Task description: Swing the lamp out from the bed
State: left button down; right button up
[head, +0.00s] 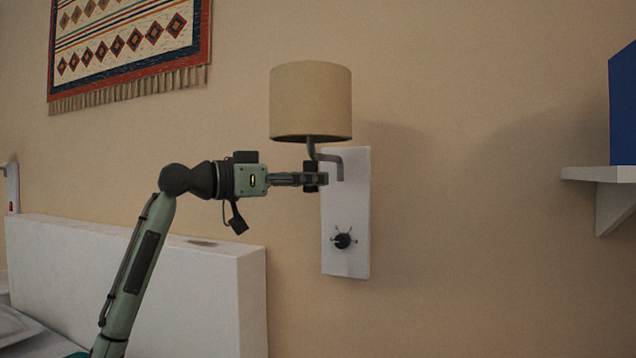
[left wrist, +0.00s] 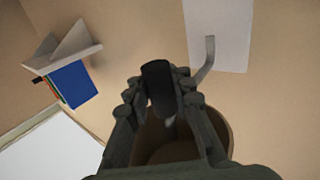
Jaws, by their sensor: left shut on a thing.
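The lamp has a tan drum shade (head: 310,100) and a grey bent arm (head: 331,158) fixed to a white wall plate (head: 358,215). A black knob (head: 343,240) sits low on the plate. My left gripper (head: 312,180) comes in from the left and is shut on the dark upright grip (head: 311,165) below the shade. In the left wrist view the dark grip (left wrist: 160,88) lies between the fingers, with the bent arm (left wrist: 206,62) running to the plate (left wrist: 222,30). The shade is partly hidden there behind my gripper. My right gripper is not in view.
A white headboard (head: 150,280) stands at the lower left, with bedding beside it. A patterned hanging (head: 130,50) is at upper left. The wall right of the plate is clear up to the shelf.

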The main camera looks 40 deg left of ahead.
pick_arm(q)
jog(key=shift+f, duration=0.1)
jog(key=c, duration=1.4)
grip_release()
jog(key=shift+s+a, duration=0.2)
jog(key=shift+s, duration=0.15)
jog(key=shift+o, duration=0.5)
jog(key=shift+w, duration=0.1)
jog(key=v, duration=1.2)
jog(key=shift+d, duration=0.1)
